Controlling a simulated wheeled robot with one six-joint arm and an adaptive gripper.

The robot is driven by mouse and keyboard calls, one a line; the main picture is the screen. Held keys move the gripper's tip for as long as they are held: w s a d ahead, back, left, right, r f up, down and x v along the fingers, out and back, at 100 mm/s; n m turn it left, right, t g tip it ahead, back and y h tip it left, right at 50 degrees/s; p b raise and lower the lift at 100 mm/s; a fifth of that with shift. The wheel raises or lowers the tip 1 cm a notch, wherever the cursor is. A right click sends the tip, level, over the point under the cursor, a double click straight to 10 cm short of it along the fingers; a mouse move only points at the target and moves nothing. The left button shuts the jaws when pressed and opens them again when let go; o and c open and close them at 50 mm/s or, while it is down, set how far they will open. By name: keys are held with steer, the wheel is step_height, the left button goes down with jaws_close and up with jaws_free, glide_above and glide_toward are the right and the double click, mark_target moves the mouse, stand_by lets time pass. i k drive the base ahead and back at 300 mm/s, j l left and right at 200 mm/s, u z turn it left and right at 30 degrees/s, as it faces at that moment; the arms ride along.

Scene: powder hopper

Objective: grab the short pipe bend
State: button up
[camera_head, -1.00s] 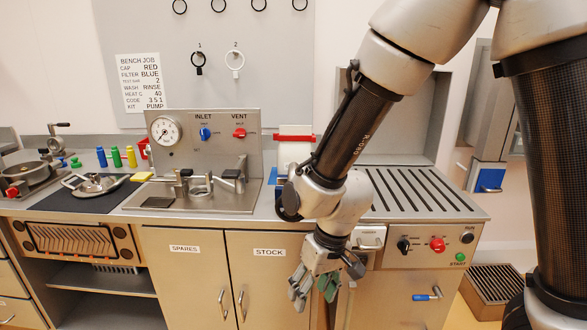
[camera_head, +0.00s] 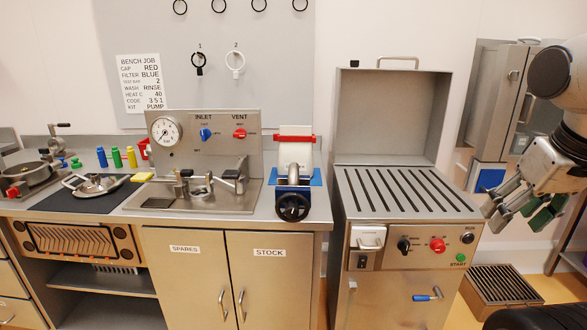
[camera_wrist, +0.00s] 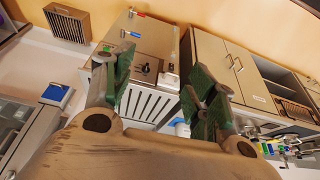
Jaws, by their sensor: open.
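A short, curved metal piece (camera_head: 293,178) that looks like the pipe bend sits at the blue fixture (camera_head: 312,178) on the right end of the bench, above a black handwheel (camera_head: 292,207). It is small, so I cannot tell how it is held. My gripper (camera_head: 518,211) is at the far right of the head view, open and empty, well away from the bend. In the wrist view its green-padded fingers (camera_wrist: 160,84) are spread, with nothing between them. The bend cannot be made out in the wrist view.
The slotted-top machine (camera_head: 400,192) with an upright hood (camera_head: 393,115) stands between my gripper and the fixture. The gauge panel (camera_head: 205,140) and sink plate are left of the fixture. A floor grate (camera_head: 500,285) lies below my gripper.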

mark_target(294, 168)
steer(key=i+u, duration=0.25)
steer(key=i, duration=0.25)
steer(key=i+u, duration=0.3)
steer(key=i, duration=0.2)
